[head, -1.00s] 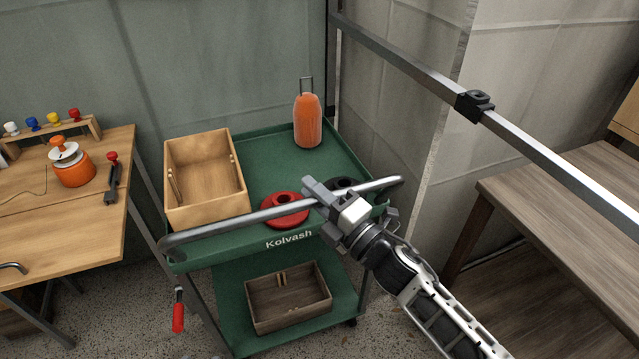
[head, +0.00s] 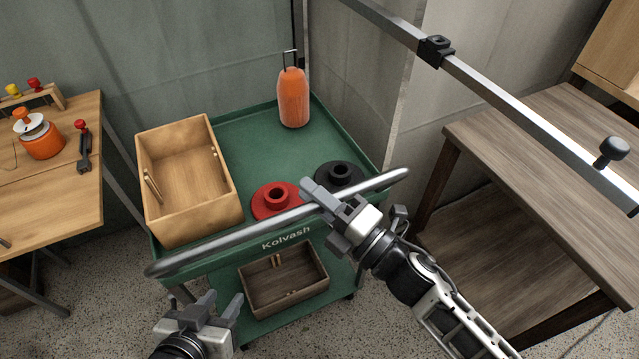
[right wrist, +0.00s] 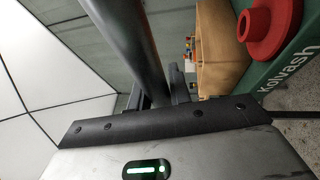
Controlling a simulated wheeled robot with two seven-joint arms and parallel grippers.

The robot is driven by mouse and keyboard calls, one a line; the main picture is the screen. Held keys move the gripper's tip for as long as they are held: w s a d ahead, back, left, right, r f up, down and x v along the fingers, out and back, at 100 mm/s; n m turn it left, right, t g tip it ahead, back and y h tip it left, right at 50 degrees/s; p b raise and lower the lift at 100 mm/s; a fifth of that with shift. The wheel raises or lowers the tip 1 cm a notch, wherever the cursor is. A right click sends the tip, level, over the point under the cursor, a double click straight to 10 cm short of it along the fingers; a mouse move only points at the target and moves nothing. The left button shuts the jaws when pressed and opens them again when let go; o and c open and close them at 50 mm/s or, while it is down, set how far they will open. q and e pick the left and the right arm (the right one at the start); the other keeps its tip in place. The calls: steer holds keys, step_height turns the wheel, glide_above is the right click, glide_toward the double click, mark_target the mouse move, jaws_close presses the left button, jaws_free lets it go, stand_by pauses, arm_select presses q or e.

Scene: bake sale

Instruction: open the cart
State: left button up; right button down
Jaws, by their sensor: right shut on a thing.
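The green cart (head: 245,133) marked "Kolvash" stands in the middle of the head view, with a long grey handle bar (head: 225,240) across its near side. My right gripper (head: 322,198) is shut on the handle bar, right of its middle. In the right wrist view the bar (right wrist: 128,40) runs down between the fingers (right wrist: 158,88). My left gripper (head: 220,305) is at the bottom of the head view, below the bar and apart from it; its fingers are apart and empty.
The cart's top holds a wooden box (head: 190,222), an orange bottle (head: 293,98), a red disc (head: 262,207) and a black disc (head: 340,172). A brown box (head: 285,298) sits on its lower shelf. A workbench (head: 60,195) stands left, a wooden table (head: 545,150) right. A metal rail (head: 500,85) crosses upper right.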

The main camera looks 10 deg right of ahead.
steer(key=shift+s+f, duration=0.1)
steer(key=c, duration=1.3)
jaws_free()
steer(key=b+v, duration=0.2)
steer(key=v, duration=1.4)
steer(key=shift+b, duration=0.4)
steer(key=shift+d, duration=0.1)
steer(key=w+d+f+m+h+p, duration=0.1)
steer(key=w+d+f+m+h, duration=0.25)
steer(key=m+h, duration=0.9)
steer(key=s+a+f+m+g+y, duration=0.2)
steer(key=f+m, duration=0.4)
steer(key=m, duration=0.7)
steer(key=shift+s+a+f+g+p, duration=0.4)
steer(key=shift+s+a+g+p, duration=0.1)
steer(key=shift+a+g, duration=0.45)
